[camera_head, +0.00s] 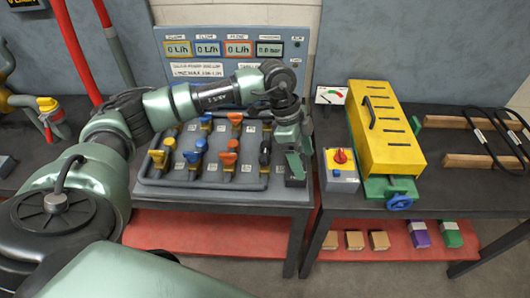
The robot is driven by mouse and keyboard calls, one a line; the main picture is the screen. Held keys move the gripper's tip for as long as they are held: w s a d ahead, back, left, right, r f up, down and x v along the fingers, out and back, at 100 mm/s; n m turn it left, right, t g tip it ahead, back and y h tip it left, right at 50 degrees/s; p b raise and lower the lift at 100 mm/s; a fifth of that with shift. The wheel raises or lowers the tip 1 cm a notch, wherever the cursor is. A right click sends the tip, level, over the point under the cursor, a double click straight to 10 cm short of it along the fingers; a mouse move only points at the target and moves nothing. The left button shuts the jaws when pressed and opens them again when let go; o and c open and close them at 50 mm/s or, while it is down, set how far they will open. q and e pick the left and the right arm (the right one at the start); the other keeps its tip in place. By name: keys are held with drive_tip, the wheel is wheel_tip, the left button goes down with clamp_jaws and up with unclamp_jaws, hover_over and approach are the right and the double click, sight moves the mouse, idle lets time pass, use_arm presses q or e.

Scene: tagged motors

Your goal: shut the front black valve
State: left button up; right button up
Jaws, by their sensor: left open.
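The valve board (210,182) lies on the dark table, with yellow, blue, orange and black valve handles in columns. A black valve handle (265,154) stands at the right end of the front row. Its exact angle is hard to tell at this size. My left gripper (298,164) is open and points down just right of this handle, over the board's right edge. It appears apart from the handle. The gripper and wrist hide part of the board's right side and the back of the black column. My right gripper is not in view.
A display panel (205,70) with several readouts stands behind the board. A control box with a red knob (340,158) and a yellow cover box (385,125) sit to the right. Orange valve handles (228,157) stand left of the black one.

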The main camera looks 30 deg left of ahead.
sight(265, 155)
use_arm(q)
drive_tip(key=a+n+y, duration=0.1)
drive_tip(key=a, duration=0.3)
drive_tip(key=a+r+n+y, duration=0.1)
drive_tip(key=a, duration=0.2)
drive_tip(key=a+n+y, duration=0.1)
drive_tip(key=a+y, duration=0.1)
drive_tip(key=a, duration=0.2)
drive_tip(key=shift+a+r+g, duration=0.3)
drive_tip(key=shift+a, duration=0.05)
drive_tip(key=shift+a+f+n, duration=0.15)
drive_tip(key=shift+a+n, duration=0.1)
drive_tip(key=shift+n, duration=0.05)
wheel_tip(265, 155, down, 6)
drive_tip(key=shift+d+f+p, duration=0.1)
drive_tip(key=shift+p, duration=0.75)
drive_tip(key=shift+f, duration=0.55)
drive_tip(key=c, duration=1.4)
